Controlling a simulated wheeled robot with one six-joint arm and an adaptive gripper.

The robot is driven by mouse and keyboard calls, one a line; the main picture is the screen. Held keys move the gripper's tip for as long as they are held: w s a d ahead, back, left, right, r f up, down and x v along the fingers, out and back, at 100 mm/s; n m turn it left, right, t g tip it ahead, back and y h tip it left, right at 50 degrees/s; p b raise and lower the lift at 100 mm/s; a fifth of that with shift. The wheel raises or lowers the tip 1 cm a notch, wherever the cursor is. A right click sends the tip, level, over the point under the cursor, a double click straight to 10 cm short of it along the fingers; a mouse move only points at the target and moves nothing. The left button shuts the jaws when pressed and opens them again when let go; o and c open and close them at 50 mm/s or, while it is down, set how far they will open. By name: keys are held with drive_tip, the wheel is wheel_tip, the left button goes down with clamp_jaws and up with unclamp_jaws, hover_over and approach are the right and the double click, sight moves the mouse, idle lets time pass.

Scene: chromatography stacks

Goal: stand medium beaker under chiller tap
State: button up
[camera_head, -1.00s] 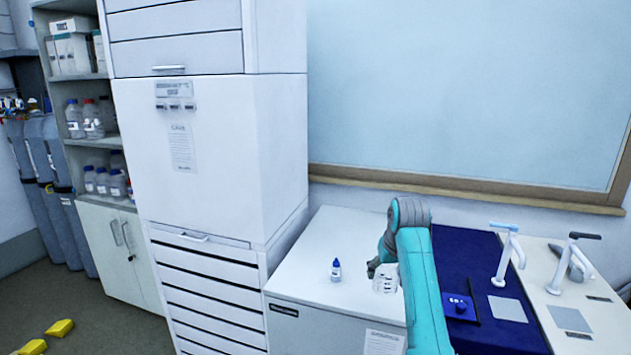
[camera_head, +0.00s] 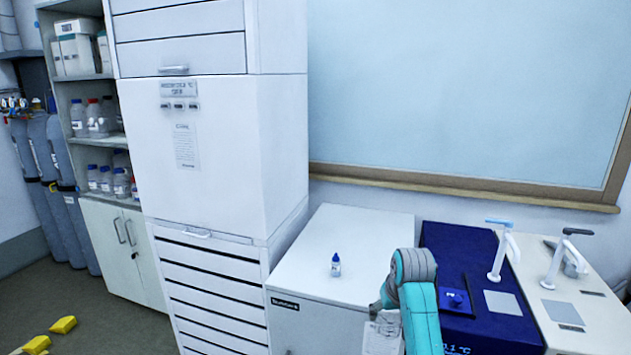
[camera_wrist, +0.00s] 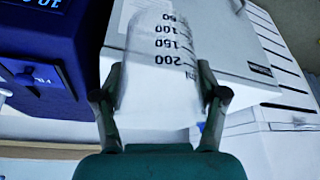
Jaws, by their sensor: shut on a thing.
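My gripper (camera_wrist: 160,108) is shut on a clear glass beaker (camera_wrist: 156,75) with dark marks from 50 to 200. In the head view my arm hides most of the gripper, in front of the white cabinet. The blue unit (camera_head: 450,240) with a lit temperature display, apparently the chiller, stands right of my arm; it also shows in the wrist view (camera_wrist: 85,35). Its tap (camera_head: 500,255) is white with a light blue handle, above a grey square plate (camera_head: 503,303). The beaker is left of this tap and apart from it.
A small blue-capped bottle (camera_head: 336,265) stands on the white cabinet top (camera_head: 365,228). A second tap (camera_head: 563,258) with a dark handle stands on the cream unit (camera_head: 602,330) at the right. A tall white cabinet (camera_head: 220,140) rises at the left.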

drive_tip(key=s+f, duration=1.1)
drive_tip(key=f, duration=0.3)
drive_tip(key=s+f+m, duration=0.1)
drive_tip(key=s+f, duration=1.1)
drive_tip(key=f, duration=0.3)
drive_tip(key=shift+s+f, duration=0.25)
drive_tip(key=shift+s, duration=0.05)
drive_tip(key=shift+a, duration=0.1)
